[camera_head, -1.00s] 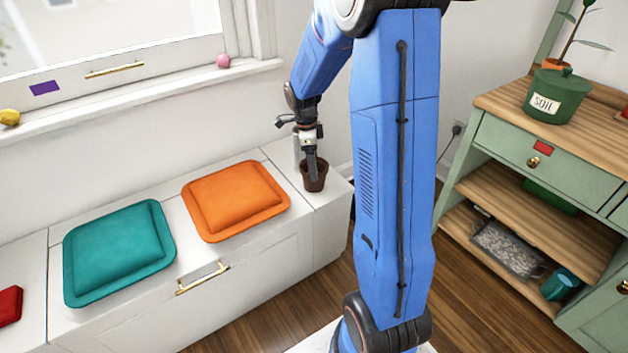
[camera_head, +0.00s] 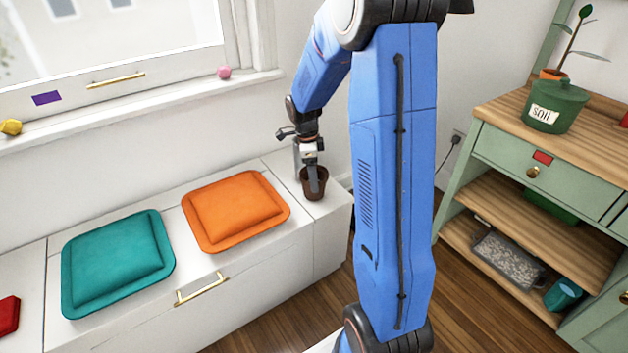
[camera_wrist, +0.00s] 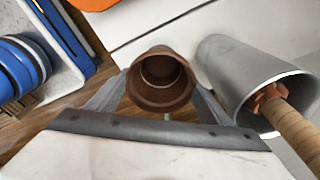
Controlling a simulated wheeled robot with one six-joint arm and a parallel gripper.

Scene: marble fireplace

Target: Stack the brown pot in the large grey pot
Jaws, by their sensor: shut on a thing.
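The brown pot (camera_head: 314,187) is small and open-topped, at the right end of the white window bench. My gripper (camera_head: 312,168) reaches down to it, one finger showing inside or in front of its rim. In the wrist view the brown pot (camera_wrist: 160,78) sits between my two fingers, which are shut on it, its mouth facing the camera. Whether it touches the bench or is just above it, I cannot tell. A tall grey metal cylinder (camera_wrist: 238,72) stands close beside it, with a wooden-handled tool inside. I cannot identify the large grey pot with certainty.
An orange cushion (camera_head: 236,210) and a teal cushion (camera_head: 118,262) lie on the bench (camera_head: 318,212). At the right stands a green shelf unit with a wooden top (camera_head: 497,112), carrying a green SOIL pot (camera_head: 556,106). A speckled grey container (camera_head: 507,259) is on its lower shelf.

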